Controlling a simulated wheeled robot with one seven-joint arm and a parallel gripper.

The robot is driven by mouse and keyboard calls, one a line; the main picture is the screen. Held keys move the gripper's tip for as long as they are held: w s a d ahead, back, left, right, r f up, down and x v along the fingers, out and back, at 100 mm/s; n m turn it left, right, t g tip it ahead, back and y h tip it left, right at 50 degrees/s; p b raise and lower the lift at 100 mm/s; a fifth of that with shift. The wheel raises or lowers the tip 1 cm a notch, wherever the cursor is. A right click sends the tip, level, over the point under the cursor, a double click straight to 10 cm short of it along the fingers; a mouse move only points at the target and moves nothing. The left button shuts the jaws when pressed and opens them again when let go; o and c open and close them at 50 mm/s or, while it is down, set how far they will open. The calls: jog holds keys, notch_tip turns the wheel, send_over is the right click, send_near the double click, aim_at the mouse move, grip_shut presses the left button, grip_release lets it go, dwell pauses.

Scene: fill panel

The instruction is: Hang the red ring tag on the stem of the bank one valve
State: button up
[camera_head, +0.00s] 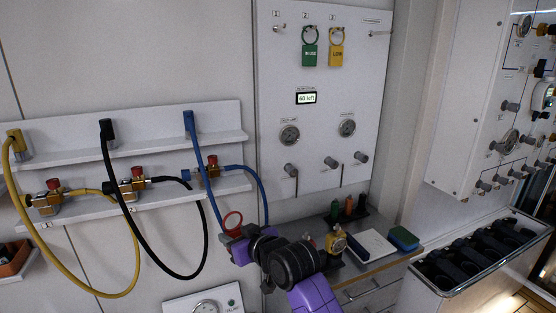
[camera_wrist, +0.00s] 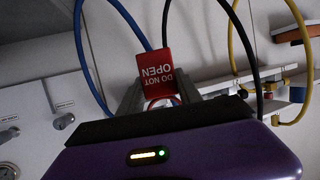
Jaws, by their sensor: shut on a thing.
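The red ring tag (camera_wrist: 156,73), marked "DO NOT OPEN", is upside down in the wrist view. Its ring shows between the fingers of my gripper (camera_wrist: 158,97), which is shut on it. In the head view the red ring (camera_head: 232,221) rises above my purple gripper (camera_head: 229,238), left of the panel's lower edge. The white fill panel (camera_head: 270,100) carries several grey valve knobs on stems: a left one (camera_head: 291,170), a middle one (camera_head: 330,162) and a right one (camera_head: 361,157). I cannot read which is bank one. The tag is apart from all of them.
A green tag (camera_head: 309,55) and a yellow tag (camera_head: 336,54) hang on the panel's upper hooks. Blue (camera_head: 262,195), black (camera_head: 205,245) and yellow (camera_head: 135,270) hoses loop at left. A counter (camera_head: 385,262) with small items stands below the panel.

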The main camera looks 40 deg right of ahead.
jog(key=w+d+r, duration=0.1)
jog(key=d+r, duration=0.3)
jog(key=r, duration=0.4)
jog(key=w+d+r+p, duration=0.1)
jog(key=w+d+r, duration=0.15)
jog(key=r, duration=0.65)
jog(key=d+r, duration=0.4)
jog(key=r, duration=0.4)
jog(key=s+d+r+m+h, duration=0.1)
jog(key=s+d+r, duration=0.3)
jog(key=r, duration=0.7)
jog(key=s+d+r+m+h+p, duration=0.1)
jog(key=s+d+r+m+h, duration=0.1)
jog(key=r, duration=1)
jog(key=s+d+h, duration=0.1)
jog(key=s+d, duration=0.1)
jog(key=d, duration=0.1)
jog(key=shift+s+d+g, duration=0.2)
jog(key=shift+g, duration=0.1)
